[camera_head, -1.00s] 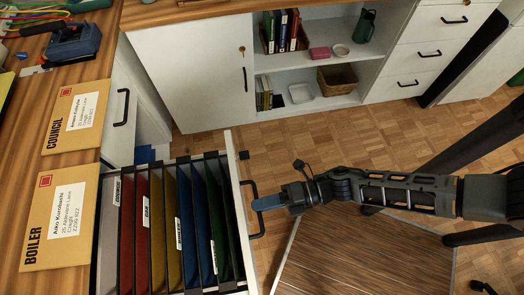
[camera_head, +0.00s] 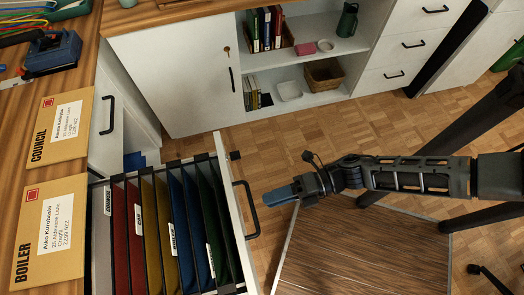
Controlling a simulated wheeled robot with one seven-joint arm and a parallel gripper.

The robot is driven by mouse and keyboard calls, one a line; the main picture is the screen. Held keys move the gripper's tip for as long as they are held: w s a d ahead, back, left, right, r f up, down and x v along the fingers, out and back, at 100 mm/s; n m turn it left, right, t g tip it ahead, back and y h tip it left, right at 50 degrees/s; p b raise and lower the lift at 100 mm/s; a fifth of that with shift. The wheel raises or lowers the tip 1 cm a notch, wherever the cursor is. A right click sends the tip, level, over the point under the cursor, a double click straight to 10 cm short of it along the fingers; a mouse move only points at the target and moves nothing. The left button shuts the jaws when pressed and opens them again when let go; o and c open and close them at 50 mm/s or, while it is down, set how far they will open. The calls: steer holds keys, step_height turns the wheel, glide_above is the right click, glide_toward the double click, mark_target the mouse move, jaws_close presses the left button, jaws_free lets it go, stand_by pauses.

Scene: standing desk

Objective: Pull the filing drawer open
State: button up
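The filing drawer (camera_head: 237,226) stands pulled out at the lower left, with its white front facing right. Several hanging folders (camera_head: 172,225) in grey, red, yellow, blue and green show inside it. Its black bar handle (camera_head: 248,212) is on the front. My gripper (camera_head: 268,198), with blue fingertips, is just right of the handle and looks apart from it, with a small gap between. The fingers are seen from the side and overlap, so their opening is hidden. Nothing shows held in them.
A wooden desk with a Boiler envelope (camera_head: 50,232) and a Council envelope (camera_head: 62,127) is at the left. A brown wood-grain panel (camera_head: 360,255) lies below my arm. A white cabinet (camera_head: 175,80) and open shelves stand at the back. Parquet floor is clear between.

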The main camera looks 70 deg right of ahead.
steer(key=shift+v, duration=1.55)
steer(key=shift+r, duration=0.1)
